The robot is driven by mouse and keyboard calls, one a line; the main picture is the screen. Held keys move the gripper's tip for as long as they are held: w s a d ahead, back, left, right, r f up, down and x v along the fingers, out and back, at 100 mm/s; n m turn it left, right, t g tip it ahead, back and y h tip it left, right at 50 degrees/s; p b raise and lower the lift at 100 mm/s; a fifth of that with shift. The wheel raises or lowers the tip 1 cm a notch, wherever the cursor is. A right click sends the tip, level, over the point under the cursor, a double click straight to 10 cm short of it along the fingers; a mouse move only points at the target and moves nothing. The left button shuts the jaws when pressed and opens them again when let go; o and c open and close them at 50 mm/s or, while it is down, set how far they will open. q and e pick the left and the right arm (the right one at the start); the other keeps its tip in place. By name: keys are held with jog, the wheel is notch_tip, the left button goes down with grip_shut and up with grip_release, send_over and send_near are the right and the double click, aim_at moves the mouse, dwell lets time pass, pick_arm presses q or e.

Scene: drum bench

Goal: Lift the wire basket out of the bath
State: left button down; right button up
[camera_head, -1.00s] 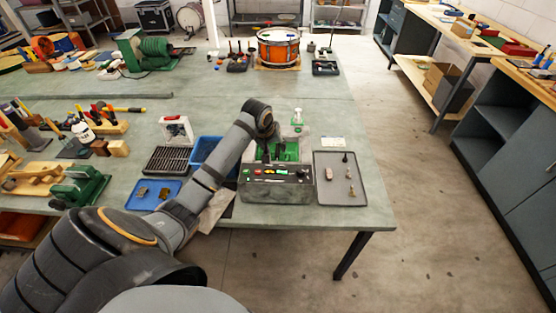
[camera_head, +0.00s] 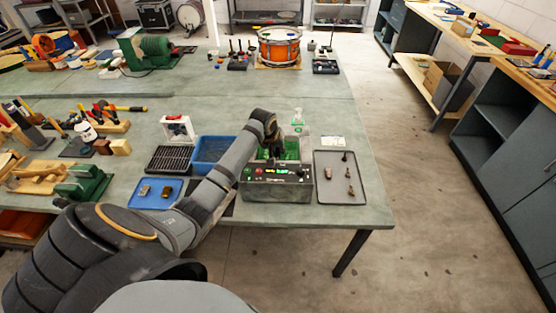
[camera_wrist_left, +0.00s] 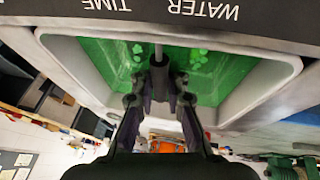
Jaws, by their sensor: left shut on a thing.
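The bath (camera_head: 277,175) is a grey box with a control panel on its front, near the table's front edge. Its pale rim and green inside fill the left wrist view (camera_wrist_left: 272,80). My left gripper (camera_head: 273,150) is over the bath's opening, pointing down. In the left wrist view my left gripper (camera_wrist_left: 160,80) is shut on a thin grey upright piece (camera_wrist_left: 158,50), which looks like the wire basket's handle. The basket's mesh is not distinct against the green, so I cannot tell how high it sits. My right gripper is not in view.
A blue bin (camera_head: 208,150) and a black rack (camera_head: 168,160) stand left of the bath. A blue tray (camera_head: 154,193) holds small parts in front of them. A grey tray (camera_head: 338,190) with several parts lies right of the bath. A drum (camera_head: 279,48) stands farther back.

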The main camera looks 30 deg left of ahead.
pick_arm(q)
notch_tip(320, 180, up, 10)
jog(key=shift+b, duration=0.95)
jog(key=shift+r+p, duration=0.3)
jog(key=shift+p, duration=0.6)
jog(key=shift+f, duration=0.15)
